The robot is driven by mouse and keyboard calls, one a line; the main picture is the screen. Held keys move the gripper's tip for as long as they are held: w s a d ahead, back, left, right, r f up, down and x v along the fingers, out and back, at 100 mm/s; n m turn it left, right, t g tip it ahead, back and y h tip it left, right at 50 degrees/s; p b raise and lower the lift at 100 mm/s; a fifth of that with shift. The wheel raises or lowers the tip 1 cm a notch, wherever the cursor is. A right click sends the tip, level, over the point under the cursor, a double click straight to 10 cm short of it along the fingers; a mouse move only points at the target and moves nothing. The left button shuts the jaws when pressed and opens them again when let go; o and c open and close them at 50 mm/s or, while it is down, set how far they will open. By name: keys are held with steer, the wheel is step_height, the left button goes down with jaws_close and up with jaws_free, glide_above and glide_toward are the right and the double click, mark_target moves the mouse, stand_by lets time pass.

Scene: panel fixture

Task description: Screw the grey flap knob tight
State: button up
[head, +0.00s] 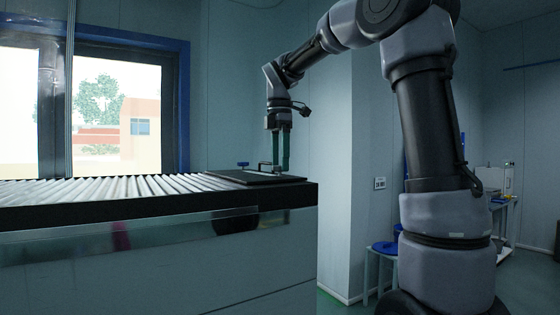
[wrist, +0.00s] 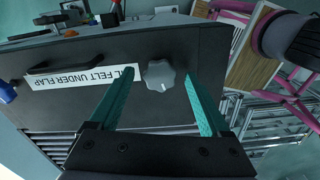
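The grey flap knob (wrist: 159,75) is a lobed knob on a dark flap panel (wrist: 60,103), seen in the wrist view. My gripper (wrist: 159,84) is open, with one green finger on each side of the knob and a visible gap on both sides. I cannot tell how deep the fingertips reach beside it. In the head view my gripper (head: 280,165) points down over the right end of the flat dark panel (head: 238,178); the grey knob cannot be made out there.
Rollers (head: 110,188) fill the bench top leftward.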

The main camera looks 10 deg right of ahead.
jaws_close()
